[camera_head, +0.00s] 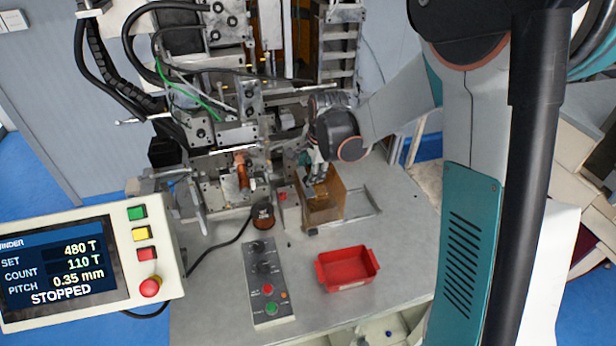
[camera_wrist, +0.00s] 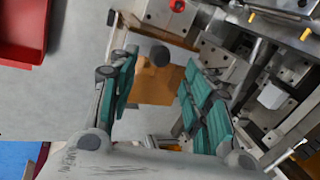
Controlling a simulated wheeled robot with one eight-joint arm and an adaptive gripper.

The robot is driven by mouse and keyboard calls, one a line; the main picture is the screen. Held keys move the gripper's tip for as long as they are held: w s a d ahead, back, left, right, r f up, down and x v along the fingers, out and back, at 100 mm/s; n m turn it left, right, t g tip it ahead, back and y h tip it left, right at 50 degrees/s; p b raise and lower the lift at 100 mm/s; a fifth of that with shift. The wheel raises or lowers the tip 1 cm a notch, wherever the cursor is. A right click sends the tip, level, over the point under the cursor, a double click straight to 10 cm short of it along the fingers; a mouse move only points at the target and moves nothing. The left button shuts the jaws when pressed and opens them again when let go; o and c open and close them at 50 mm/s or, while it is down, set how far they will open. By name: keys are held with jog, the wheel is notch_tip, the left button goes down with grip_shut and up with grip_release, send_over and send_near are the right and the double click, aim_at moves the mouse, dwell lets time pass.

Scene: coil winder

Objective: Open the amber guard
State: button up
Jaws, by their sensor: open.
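The amber guard (camera_head: 326,208) is a brown-orange, box-like cover on the winder's table, right of the spindle area. In the wrist view its amber panel (camera_wrist: 160,88) shows between and behind my fingers. A dark round knob (camera_wrist: 160,56) stands between my fingertips, apart from both of them as far as I can see. My gripper (camera_head: 313,188) is at the guard's upper left part, coming in from above. In the wrist view my gripper (camera_wrist: 158,65) is open, with teal fingers on either side of the knob and panel. My wrist hides part of the guard in the head view.
A red tray (camera_head: 347,269) and a button box (camera_head: 263,285) are on the table in front. The winder's metal frame (camera_head: 240,130) stands close on the left. A screen panel (camera_head: 75,262) reads STOPPED. The tabletop right of the guard is mostly clear.

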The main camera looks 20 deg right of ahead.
send_over(320, 192)
jog(key=w+a, duration=0.2)
jog(key=a, duration=0.1)
jog(key=shift+w+f, duration=0.1)
jog(key=shift+f, duration=2.5)
grip_shut()
jog(key=shift+d, duration=0.1)
